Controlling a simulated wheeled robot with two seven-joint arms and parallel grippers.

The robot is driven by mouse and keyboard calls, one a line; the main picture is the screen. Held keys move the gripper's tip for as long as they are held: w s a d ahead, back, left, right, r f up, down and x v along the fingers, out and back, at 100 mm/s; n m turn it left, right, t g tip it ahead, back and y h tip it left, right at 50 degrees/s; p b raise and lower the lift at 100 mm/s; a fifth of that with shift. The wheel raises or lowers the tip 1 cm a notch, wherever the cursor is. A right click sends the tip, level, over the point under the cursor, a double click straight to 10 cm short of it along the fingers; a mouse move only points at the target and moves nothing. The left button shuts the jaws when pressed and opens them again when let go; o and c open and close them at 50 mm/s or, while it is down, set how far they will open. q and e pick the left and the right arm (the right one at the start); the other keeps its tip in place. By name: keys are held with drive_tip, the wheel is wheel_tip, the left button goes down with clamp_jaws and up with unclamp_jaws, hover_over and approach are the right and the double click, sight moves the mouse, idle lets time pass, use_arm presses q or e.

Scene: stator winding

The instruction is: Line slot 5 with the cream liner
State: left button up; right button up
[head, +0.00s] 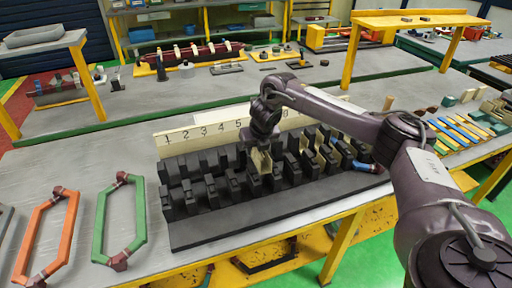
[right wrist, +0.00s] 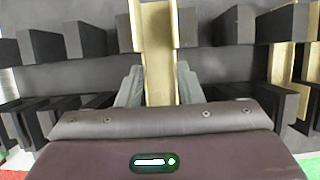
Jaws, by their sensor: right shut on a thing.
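The dark stator block (head: 245,212), with two rows of black teeth, lies on the table in front of a cream board (head: 180,138) numbered 1 to 5 and beyond. My right gripper (head: 263,143) is over the middle of the block, just right of the printed 5. It is shut on the cream liner (head: 262,160), a channel-shaped strip. In the right wrist view the liner (right wrist: 158,42) stands between the grey fingers (right wrist: 158,85) and runs in between black teeth. I cannot tell how deep it sits. My left gripper is out of view.
Other cream liners (right wrist: 281,62) show in slots to the right. An orange coil (head: 45,238) and a green coil (head: 100,220) lie on the table at left. Blue and yellow strips (head: 458,132) lie at right. My right arm spans the block's right side.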

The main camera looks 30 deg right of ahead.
drive_tip(key=shift+w+f+b, duration=0.1)
drive_tip(key=shift+f+b, duration=1.8)
drive_tip(key=shift+f, duration=1)
drive_tip(key=shift+f, duration=0.5)
drive_tip(key=o, duration=0.8)
drive_tip(key=shift+o, duration=0.2)
drive_tip(key=shift+r, duration=0.1)
drive_tip(key=shift+r+p, duration=0.5)
drive_tip(key=shift+r, duration=0.2)
